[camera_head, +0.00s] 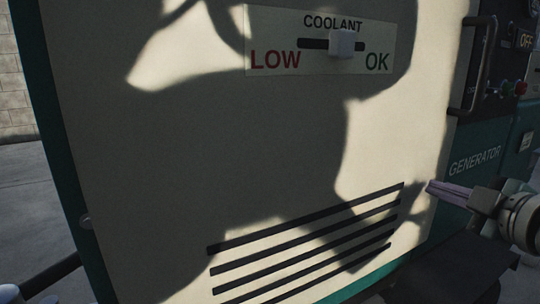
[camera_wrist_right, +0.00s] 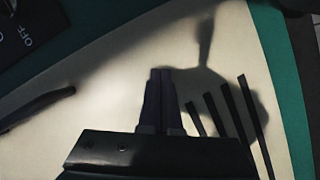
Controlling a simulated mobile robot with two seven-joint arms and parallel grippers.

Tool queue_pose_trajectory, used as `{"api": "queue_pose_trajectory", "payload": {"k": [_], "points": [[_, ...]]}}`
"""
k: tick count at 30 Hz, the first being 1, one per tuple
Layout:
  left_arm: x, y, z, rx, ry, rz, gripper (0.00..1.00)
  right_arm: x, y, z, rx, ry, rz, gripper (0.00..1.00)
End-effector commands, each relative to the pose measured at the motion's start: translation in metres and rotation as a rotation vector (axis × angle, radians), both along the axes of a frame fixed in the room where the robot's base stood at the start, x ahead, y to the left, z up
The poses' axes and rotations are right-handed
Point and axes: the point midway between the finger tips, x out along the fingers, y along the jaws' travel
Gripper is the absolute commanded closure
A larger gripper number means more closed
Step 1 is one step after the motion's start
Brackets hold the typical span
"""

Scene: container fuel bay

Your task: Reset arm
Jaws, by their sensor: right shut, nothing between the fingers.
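My right gripper (camera_head: 430,187) comes in from the right edge in the head view, in front of the lower right part of the cream generator panel (camera_head: 180,160). Its fingers are shut together with nothing between them. In the right wrist view the closed fingers (camera_wrist_right: 160,75) point at the cream panel, with dark vent slots (camera_wrist_right: 240,115) to their right. I cannot tell the exact gap between fingertips and panel. My left gripper does not clearly show; only a bit of pale and dark arm part is at the lower left corner of the head view.
A coolant gauge (camera_head: 320,42) with a white slider (camera_head: 342,43) near OK is on the upper panel. A dark handle (camera_head: 474,65) stands out on the right, beside a control panel (camera_head: 510,70) with a red button (camera_head: 521,88). Open floor (camera_head: 40,215) lies left.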

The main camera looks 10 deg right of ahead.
Motion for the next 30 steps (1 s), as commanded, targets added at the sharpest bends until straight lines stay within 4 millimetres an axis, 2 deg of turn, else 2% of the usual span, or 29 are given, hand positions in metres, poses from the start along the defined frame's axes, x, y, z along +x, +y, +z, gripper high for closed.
{"api": "queue_pose_trajectory", "payload": {"k": [1, 3, 5, 6, 9, 14, 18, 20, 21, 26, 30], "points": [[0.0, 0.0, 0.0, 0.001, 0.0, -0.001, 0.55, -0.016, 0.023, -0.02, 0.077, 0.062, -0.039, 1.0], [0.0, 0.0, 0.0, 0.002, 0.001, -0.002, 0.55, -0.045, 0.049, -0.045, 0.185, 0.171, -0.119, 1.0], [0.0, 0.001, 0.0, 0.003, 0.001, -0.001, 0.55, -0.077, 0.07, -0.064, 0.28, 0.28, -0.197, 1.0], [0.0, 0.001, 0.0, 0.003, 0.001, -0.002, 0.55, -0.099, 0.081, -0.074, 0.337, 0.354, -0.249, 1.0], [0.0, 0.001, 0.0, 0.005, 0.0, -0.004, 0.55, -0.156, 0.102, -0.089, 0.454, 0.53, -0.367, 1.0], [0.0, 0.003, 0.0, 0.01, 0.001, -0.006, 0.55, -0.238, 0.123, -0.095, 0.583, 0.771, -0.52, 1.0], [0.0, 0.003, 0.0, 0.011, -0.001, -0.008, 0.55, -0.305, 0.136, -0.087, 0.661, 0.956, -0.633, 1.0], [0.0, 0.003, 0.002, 0.011, -0.001, -0.008, 0.55, -0.331, 0.14, -0.079, 0.687, 1.028, -0.677, 1.0], [-0.001, 0.003, 0.026, 0.012, 0.004, -0.008, 0.55, -0.324, 0.138, -0.055, 0.678, 1.014, -0.669, 1.0], [0.0, 0.003, 0.073, 0.011, -0.001, -0.008, 0.55, -0.323, 0.138, -0.01, 0.673, 1.012, -0.667, 1.0], [0.0, 0.002, 0.121, 0.011, -0.002, -0.007, 0.55, -0.323, 0.138, 0.038, 0.672, 1.01, -0.666, 1.0]]}}
